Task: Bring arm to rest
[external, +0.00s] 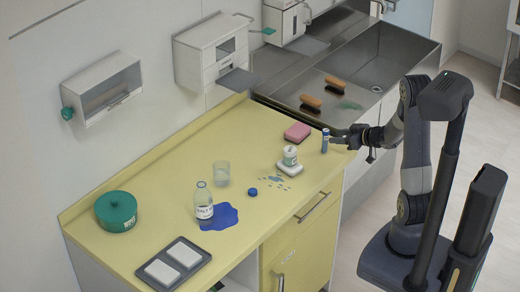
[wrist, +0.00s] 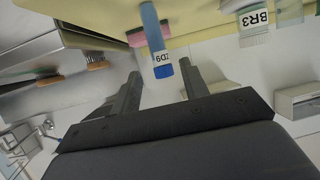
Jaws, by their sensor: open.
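My gripper (external: 337,138) is open at the right end of the yellow counter, close beside a slim blue tube (external: 325,141). The wrist view, which is upside down, shows my two fingers (wrist: 160,78) apart. The tube (wrist: 150,25), with a white label and blue cap, shows between or just beyond the fingertips; I cannot tell which. The tube stands upright on the counter. No finger visibly closes on it. My arm reaches in from the right, bent at the elbow.
A metal sink (external: 395,95) with two brushes lies behind.

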